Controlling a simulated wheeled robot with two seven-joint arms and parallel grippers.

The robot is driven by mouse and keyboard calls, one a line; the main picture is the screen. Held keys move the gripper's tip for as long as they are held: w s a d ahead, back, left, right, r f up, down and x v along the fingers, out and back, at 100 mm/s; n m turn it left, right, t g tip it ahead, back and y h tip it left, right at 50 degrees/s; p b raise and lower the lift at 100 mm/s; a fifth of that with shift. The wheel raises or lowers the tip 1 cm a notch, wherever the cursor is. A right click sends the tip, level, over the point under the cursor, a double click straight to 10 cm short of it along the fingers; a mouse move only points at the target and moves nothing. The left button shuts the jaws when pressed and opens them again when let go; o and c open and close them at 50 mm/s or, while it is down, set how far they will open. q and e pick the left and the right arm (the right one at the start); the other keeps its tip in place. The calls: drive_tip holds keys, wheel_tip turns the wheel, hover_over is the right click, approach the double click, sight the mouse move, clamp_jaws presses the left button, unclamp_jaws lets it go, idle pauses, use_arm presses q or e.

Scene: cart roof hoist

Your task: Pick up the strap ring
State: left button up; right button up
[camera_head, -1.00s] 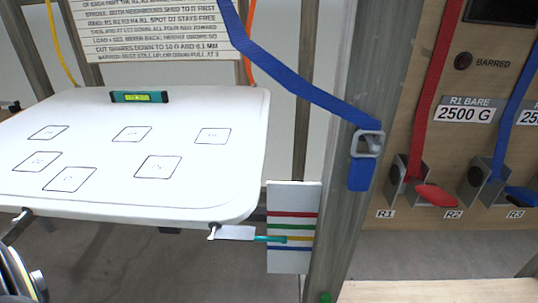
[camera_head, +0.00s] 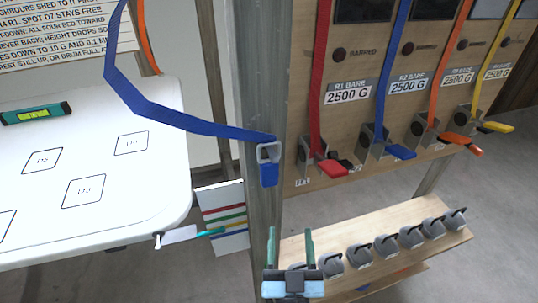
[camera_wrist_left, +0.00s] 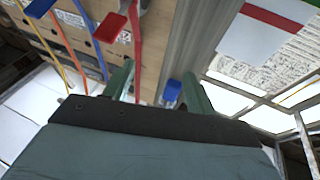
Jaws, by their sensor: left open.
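The metal strap ring (camera_head: 268,152) hangs at the grey post, on the end of a blue strap (camera_head: 190,125) from the upper left. A short blue tail (camera_head: 268,174) hangs below the ring; a blue piece, likely this tail, shows between my fingers in the left wrist view (camera_wrist_left: 172,91). My left gripper (camera_head: 290,235) is open with nothing visible between its fingers. In the head view it appears below the ring, apart from it. The ring itself is not clear in the left wrist view. My right gripper is not in view.
A white bed (camera_head: 150,205) with marked spots and a green level (camera_head: 36,113) is at left. A wooden panel (camera_head: 300,150) with coloured straps and levers stands right of the post. Below it, a wooden shelf (camera_head: 440,222) holds several grey weights. A striped card (camera_head: 222,215) hangs beside the post.

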sight(271, 171)
use_arm(q)
drive_tip(key=s+r+n+g+y+p, duration=0.4)
drive_tip(key=s+r+y, duration=0.15)
drive_tip(key=r, duration=0.85)
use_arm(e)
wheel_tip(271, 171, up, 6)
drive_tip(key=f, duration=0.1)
use_arm(q)
drive_tip(key=x, duration=0.7)
drive_tip(key=shift+w+a+f, duration=0.15)
drive_tip(key=shift+f, duration=0.2)
drive_tip(key=b+x, duration=0.4)
drive_tip(key=shift+f, duration=0.25)
drive_tip(key=shift+w+r+b, duration=0.15)
drive_tip(key=shift+w+b, duration=0.2)
drive_tip(key=shift+w, duration=0.15)
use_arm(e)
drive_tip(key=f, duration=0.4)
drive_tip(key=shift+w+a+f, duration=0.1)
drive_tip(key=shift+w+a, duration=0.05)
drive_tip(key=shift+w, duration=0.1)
use_arm(q)
drive_tip(key=shift+c, duration=0.2)
drive_tip(key=c, duration=1)
drive_tip(key=shift+c, duration=0.2)
